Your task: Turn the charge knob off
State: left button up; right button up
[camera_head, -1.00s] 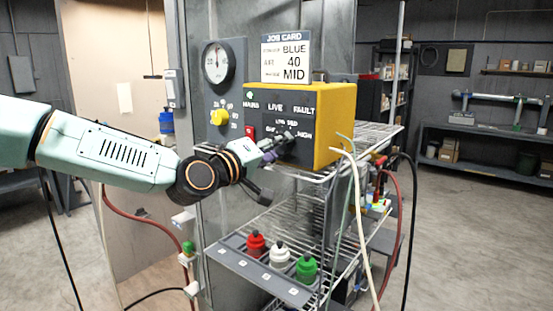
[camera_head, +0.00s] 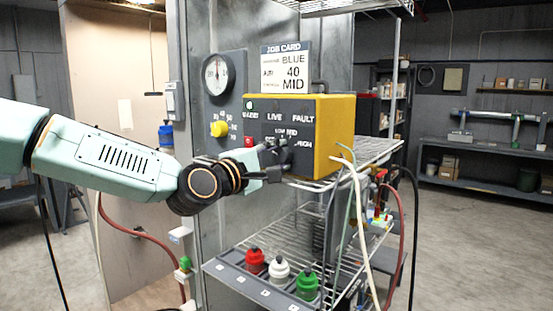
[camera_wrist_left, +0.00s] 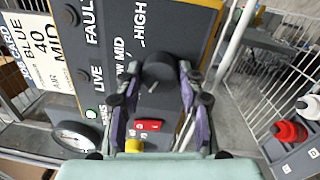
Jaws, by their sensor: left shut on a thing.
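The yellow control box (camera_head: 335,135) has a dark front panel with MAINS, LIVE and FAULT labels. Its dark round charge knob (camera_wrist_left: 158,70) sits near the LOW, MID and HIGH marks in the left wrist view. A short pale line shows on the knob's near side. My left gripper (camera_head: 277,156) is at the lower part of the panel and covers most of the knob in the head view. In the left wrist view its fingers stand on both sides of the knob, shut on it. My right gripper is out of view.
A red button (camera_wrist_left: 147,125) and a yellow knob (camera_head: 219,129) are close to my left gripper. A round gauge (camera_head: 217,75) and a job card (camera_head: 285,68) are above. Red, white and green bottles (camera_head: 279,267) stand below. Hoses (camera_head: 362,200) hang at the right.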

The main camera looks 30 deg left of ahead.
pick_arm(q)
jog(key=shift+a+r+n, duration=0.15)
jog(key=shift+r+n, duration=0.05)
jog(key=shift+n, duration=0.1)
jog(key=o, duration=1.2)
jog(key=shift+w+f, duration=0.15)
jog(key=shift+f, duration=0.1)
